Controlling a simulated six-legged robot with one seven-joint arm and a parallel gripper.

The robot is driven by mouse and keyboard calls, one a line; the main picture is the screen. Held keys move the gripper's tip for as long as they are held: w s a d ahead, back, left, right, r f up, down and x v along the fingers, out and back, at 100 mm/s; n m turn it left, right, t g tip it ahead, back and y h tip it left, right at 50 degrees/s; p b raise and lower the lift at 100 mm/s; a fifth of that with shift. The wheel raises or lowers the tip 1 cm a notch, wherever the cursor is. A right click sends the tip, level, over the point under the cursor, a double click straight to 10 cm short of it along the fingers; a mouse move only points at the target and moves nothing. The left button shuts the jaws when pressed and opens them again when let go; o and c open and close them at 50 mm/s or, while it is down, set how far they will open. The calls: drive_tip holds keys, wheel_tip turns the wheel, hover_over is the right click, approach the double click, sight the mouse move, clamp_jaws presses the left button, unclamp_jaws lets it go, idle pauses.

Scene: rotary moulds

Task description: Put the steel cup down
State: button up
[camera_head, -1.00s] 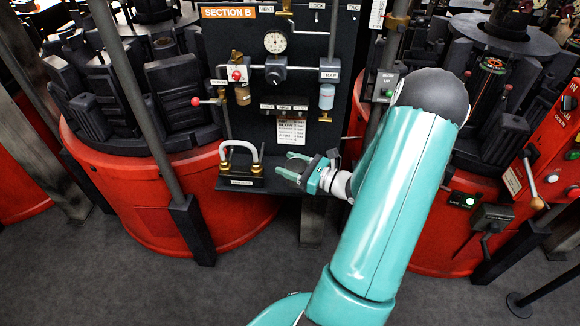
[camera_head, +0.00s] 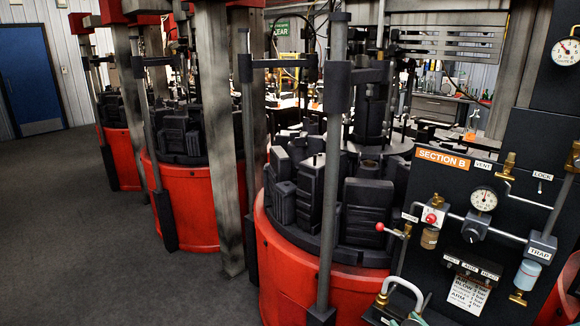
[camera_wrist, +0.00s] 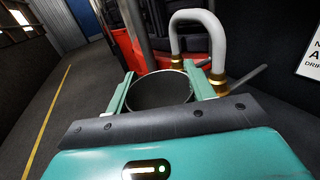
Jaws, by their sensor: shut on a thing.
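The steel cup (camera_wrist: 160,92) is in the wrist view, with its round rim and dark inside facing me. My gripper (camera_wrist: 159,70) is shut on the cup, with one teal finger on each side of it. The cup's lower part and base are hidden, so I cannot tell what is under it.
A pale U-shaped pipe (camera_wrist: 198,22) with brass ends stands just beyond the cup; it also shows in the head view (camera_head: 404,284). The dark Section B panel (camera_head: 445,180) is at the right. Red-based mould machines (camera_head: 285,270) line the middle. Grey floor (camera_head: 75,230) is clear at left.

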drive_tip(key=w+a+f+m+h, duration=0.1)
drive_tip(key=w+a+f+h, duration=0.1)
drive_tip(key=a, duration=0.8)
drive_tip(key=w+a+f+m+h, duration=0.1)
drive_tip(key=w+a+f, duration=0.3)
drive_tip(key=a, duration=0.6)
wheel_tip(320, 180, down, 2)
drive_tip(key=shift+a+f+m+t+h, duration=0.1)
drive_tip(key=shift+a+m+t+h, duration=0.25)
drive_tip(key=shift+h, duration=0.35)
drive_tip(key=shift+w, duration=0.15)
drive_tip(key=shift+d, duration=0.1)
